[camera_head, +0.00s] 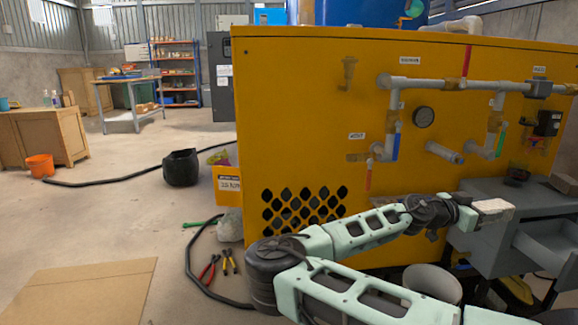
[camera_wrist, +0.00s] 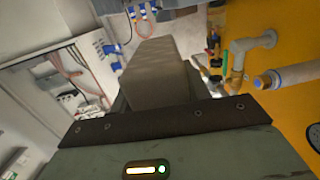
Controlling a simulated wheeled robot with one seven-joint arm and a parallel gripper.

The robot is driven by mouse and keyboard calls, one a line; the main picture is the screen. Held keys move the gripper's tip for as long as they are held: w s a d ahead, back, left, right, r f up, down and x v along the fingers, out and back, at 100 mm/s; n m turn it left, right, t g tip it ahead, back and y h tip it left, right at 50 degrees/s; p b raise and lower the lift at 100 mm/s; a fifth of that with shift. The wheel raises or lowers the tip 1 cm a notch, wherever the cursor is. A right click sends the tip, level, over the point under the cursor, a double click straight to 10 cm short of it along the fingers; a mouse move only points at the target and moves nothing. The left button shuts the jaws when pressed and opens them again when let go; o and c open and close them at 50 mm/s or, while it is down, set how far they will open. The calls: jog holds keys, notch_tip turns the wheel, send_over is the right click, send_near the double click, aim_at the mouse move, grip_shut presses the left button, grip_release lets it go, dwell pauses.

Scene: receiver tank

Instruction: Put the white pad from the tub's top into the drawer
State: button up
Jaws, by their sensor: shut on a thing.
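The white pad (camera_head: 493,207) is in my gripper (camera_head: 478,211), which is shut on it and holds it in front of the yellow panel, by the grey cabinet. In the wrist view the pad (camera_wrist: 160,75) looks like a pale grey-brown block standing out from the jaws. The grey drawer (camera_head: 552,243) is pulled open at the right, lower than the pad and to its right. Its inside shows only in part. A whitish round tub (camera_head: 432,282) stands low behind my arm, partly hidden by it.
The grey cabinet (camera_head: 485,245) bears a small dark thing (camera_head: 517,176) and a greyish block (camera_head: 563,183) on top. Pipes and valves (camera_head: 440,85) stick out from the yellow panel (camera_head: 300,120) above. Pliers (camera_head: 209,270) and a black hose (camera_head: 190,262) lie on the floor.

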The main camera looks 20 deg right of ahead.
jog(key=w+a+f+n+t+y+p, duration=0.3)
jog(key=w+a+f+n+t+y, duration=0.2)
jog(key=w+a+f+n+t, duration=0.85)
jog(key=a+f+n+t+y+p, duration=0.2)
jog(key=a+n+t+y, duration=0.8)
jog(key=a, duration=1.3)
jog(key=s+r+m+g+y+p, duration=0.1)
jog(key=s+r+p, duration=0.3)
jog(key=r+p, duration=1.2)
jog(key=s+r+m+g+y+p, duration=0.1)
jog(key=s+r+p, duration=0.3)
jog(key=r+p, duration=1.3)
jog(key=m+p, duration=0.1)
jog(key=p, duration=0.3)
jog(key=shift+r, duration=0.25)
jog(key=shift+d+g, duration=0.25)
jog(key=shift+f, duration=0.1)
